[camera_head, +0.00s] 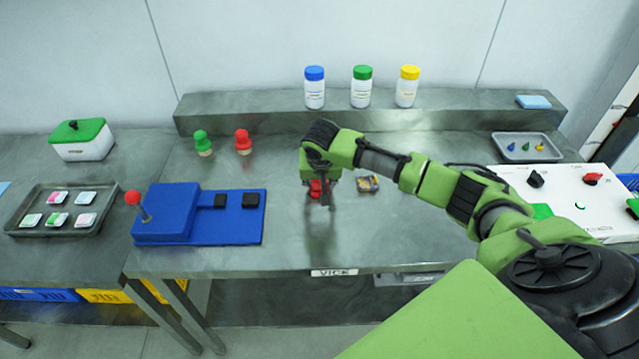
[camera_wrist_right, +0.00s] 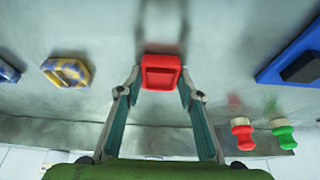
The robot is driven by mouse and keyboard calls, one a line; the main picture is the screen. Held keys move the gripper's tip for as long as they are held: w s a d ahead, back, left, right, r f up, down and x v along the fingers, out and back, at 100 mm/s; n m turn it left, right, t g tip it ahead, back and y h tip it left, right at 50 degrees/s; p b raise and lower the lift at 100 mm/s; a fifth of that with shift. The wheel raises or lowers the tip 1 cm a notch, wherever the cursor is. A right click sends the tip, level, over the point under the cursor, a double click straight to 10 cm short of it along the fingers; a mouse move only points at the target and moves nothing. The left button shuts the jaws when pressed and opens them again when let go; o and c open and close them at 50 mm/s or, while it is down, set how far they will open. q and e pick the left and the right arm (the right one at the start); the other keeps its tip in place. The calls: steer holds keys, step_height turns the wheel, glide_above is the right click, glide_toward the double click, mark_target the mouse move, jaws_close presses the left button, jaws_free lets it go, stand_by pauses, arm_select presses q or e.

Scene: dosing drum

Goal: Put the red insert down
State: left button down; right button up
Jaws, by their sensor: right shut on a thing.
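The red insert (camera_wrist_right: 161,72) is a small red block with a recessed face. My right gripper (camera_wrist_right: 160,80) is shut on it, one finger on each side. In the head view the red insert (camera_head: 316,188) shows below my right gripper (camera_head: 318,182), above the middle of the metal table (camera_head: 330,245). A dark reflection lies under it on the table; I cannot tell whether the insert touches the surface. My left gripper is not in view.
A small yellow-and-dark piece (camera_head: 368,184) lies just right of the gripper. A blue fixture (camera_head: 175,215) with a red-knobbed lever stands left. Red (camera_head: 243,142) and green (camera_head: 202,143) stamps stand behind. A white control panel (camera_head: 565,200) is at right. The table's front middle is clear.

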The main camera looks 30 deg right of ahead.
steer(key=o, duration=1.2)
steer(key=shift+f, duration=0.1)
steer(key=b+v, duration=0.1)
steer(key=v, duration=1.1)
steer(key=shift+a, duration=0.15)
